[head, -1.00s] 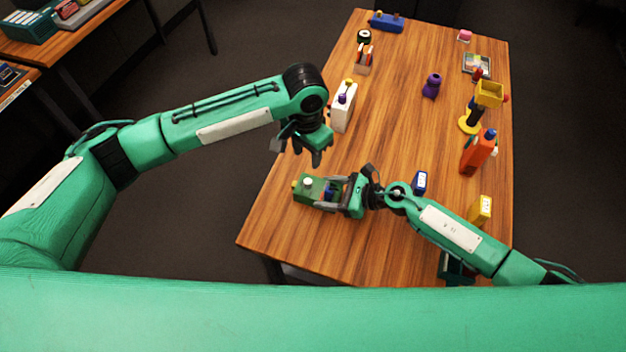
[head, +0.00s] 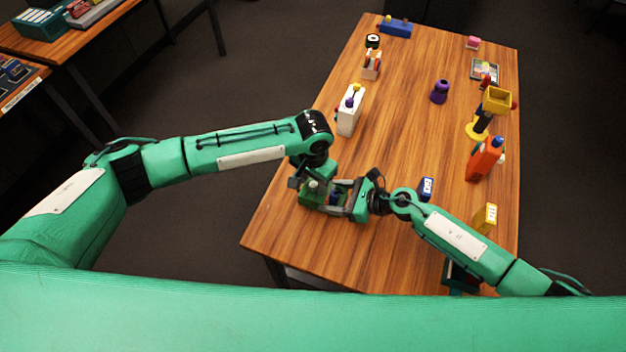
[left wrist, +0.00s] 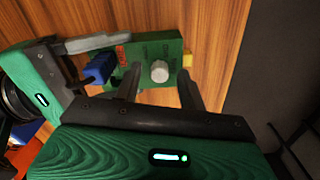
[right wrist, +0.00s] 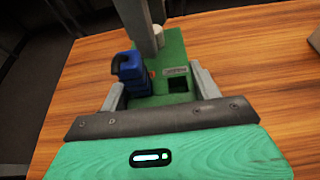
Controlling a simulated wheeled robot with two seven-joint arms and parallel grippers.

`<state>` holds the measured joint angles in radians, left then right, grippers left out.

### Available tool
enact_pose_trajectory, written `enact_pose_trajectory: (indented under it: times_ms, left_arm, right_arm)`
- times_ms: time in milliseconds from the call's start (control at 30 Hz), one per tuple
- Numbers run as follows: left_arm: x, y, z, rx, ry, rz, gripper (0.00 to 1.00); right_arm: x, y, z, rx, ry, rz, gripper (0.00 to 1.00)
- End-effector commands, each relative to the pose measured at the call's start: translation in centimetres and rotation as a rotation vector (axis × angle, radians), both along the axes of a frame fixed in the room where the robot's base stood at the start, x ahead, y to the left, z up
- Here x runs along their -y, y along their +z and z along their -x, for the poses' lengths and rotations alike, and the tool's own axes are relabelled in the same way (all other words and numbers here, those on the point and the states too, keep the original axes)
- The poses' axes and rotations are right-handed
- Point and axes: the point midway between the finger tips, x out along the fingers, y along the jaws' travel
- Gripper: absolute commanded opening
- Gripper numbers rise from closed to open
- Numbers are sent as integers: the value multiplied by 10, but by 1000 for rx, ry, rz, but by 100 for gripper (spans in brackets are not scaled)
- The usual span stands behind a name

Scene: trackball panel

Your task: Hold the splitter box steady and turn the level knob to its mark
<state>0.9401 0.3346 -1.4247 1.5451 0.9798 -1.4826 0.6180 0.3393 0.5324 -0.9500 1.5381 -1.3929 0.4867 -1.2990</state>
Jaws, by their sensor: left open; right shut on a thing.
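The splitter box (head: 310,199) is green and sits near the table's left edge, partly hidden by my grippers. My right gripper (right wrist: 160,88) is shut on it, one finger along each side. The white level knob (left wrist: 160,71) stands on its top face; the right wrist view also shows the knob (right wrist: 158,36). My left gripper (left wrist: 160,75) is open above the box, its fingers on either side of the knob in the picture. I cannot tell whether they touch it. The knob's mark is too small to make out.
A blue plug (left wrist: 99,68) sits at the box's end by my right gripper, and a yellow piece (left wrist: 187,60) at the other. The table's middle is clear.

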Motion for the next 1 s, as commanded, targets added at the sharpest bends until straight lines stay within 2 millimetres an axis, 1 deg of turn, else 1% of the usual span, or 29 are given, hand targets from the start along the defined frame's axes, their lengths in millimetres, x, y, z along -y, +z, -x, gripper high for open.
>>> enact_pose_trajectory:
  times_ms: [100, 300, 333, 533, 767, 1000]
  left_arm:
    - [0, -4, 0, 0, -1, 0, 41]
    - [0, -4, 0, 0, -1, 0, 41]
    - [0, -4, 0, 0, -1, 0, 39]
    - [0, -3, 0, 0, 0, 0, 0]
    - [0, -3, 0, 0, -9, 0, 0]
    - [0, -3, 0, -1, -94, 1, 0]
  right_arm:
    - [0, 0, 0, 0, 0, 0, 38]
    - [0, 0, 0, 0, 0, 0, 38]
    - [0, 0, 0, 0, 0, 0, 38]
    - [0, 0, 0, 0, 0, 0, 38]
    - [0, 0, 0, 0, 0, 0, 38]
    - [0, 0, 0, 0, 0, 0, 38]
